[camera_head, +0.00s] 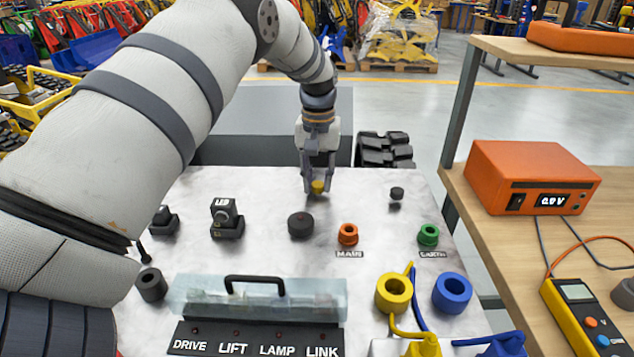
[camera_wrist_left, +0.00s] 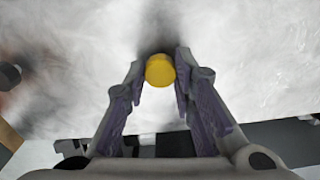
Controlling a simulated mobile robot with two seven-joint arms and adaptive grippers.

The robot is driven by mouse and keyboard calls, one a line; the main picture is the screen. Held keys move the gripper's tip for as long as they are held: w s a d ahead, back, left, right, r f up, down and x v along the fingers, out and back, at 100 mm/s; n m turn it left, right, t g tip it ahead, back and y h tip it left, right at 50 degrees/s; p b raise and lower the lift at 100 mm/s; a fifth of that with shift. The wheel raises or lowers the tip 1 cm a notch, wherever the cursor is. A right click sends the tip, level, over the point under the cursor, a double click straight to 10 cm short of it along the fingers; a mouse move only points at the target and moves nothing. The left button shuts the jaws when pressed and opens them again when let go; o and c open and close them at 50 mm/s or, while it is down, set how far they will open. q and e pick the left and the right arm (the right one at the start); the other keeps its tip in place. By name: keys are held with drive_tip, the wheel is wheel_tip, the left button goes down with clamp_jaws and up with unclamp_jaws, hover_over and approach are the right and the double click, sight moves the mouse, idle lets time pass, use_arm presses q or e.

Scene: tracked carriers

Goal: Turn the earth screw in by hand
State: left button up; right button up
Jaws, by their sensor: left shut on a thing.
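The earth screw (camera_head: 318,187) shows as a small round yellow head at the far part of the pale panel (camera_head: 265,260). In the left wrist view its yellow head (camera_wrist_left: 160,70) sits between the fingertips. My left gripper (camera_head: 317,184) points down over it and is shut on it, one finger on each side. The screw's shank and the hole under it are hidden. My right gripper is not in view.
A black knob (camera_head: 301,225), an orange socket (camera_head: 348,234), a green socket (camera_head: 428,235) and a small black knob (camera_head: 397,193) stand nearby. A clear cover (camera_head: 257,297) with a black handle lies nearer. An orange meter box (camera_head: 527,177) stands on the right bench.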

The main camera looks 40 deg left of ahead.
use_arm(q)
drive_tip(key=m, duration=0.9)
drive_tip(key=shift+m, duration=0.4)
drive_tip(key=o, duration=0.9)
drive_tip(key=shift+o, duration=0.2)
